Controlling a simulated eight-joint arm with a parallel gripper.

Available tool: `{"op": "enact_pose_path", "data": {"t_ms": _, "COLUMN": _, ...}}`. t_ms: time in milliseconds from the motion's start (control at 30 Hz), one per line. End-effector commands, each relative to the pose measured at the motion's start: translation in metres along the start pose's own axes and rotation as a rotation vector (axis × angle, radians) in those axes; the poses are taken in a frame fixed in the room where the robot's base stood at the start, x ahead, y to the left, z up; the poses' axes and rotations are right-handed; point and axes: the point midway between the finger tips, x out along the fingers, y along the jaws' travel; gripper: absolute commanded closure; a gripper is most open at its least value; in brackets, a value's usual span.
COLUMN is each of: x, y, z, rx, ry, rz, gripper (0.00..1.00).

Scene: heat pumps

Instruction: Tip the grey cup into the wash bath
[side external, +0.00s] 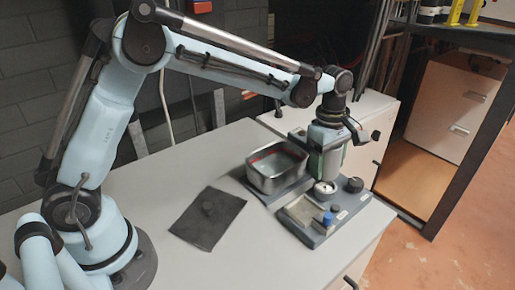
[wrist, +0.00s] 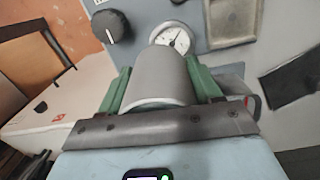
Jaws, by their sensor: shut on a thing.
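The grey cup (wrist: 158,78) is between the two green fingers of my gripper (wrist: 160,85) in the wrist view, with a finger against each side. My gripper (side external: 328,150) is shut on it. In the side view the cup is mostly hidden by the gripper and looks roughly upright, above the gauge end of the dark panel. The inside of the cup is not visible. The wash bath (side external: 272,184) is an open metal tub with a red line inside, just left of my gripper. The cup is beside the bath, not over it.
The dark panel (side external: 322,236) carries a round gauge (side external: 325,188), a black knob (side external: 354,184), a shallow square tray (side external: 301,211) and a blue-capped item (side external: 327,218). A dark mat (side external: 192,228) with a small dark piece lies left. The table (side external: 160,190) around the mat is clear.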

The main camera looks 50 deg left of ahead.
Motion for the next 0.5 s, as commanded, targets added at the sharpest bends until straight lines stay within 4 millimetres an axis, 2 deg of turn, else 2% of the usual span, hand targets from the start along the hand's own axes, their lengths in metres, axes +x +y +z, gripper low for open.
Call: {"op": "enact_pose_path", "data": {"t_ms": 500, "x": -0.0011, "y": -0.0011, "z": -0.002, "rx": -0.001, "ry": -0.035, "rz": 0.02, "gripper": 0.75}}
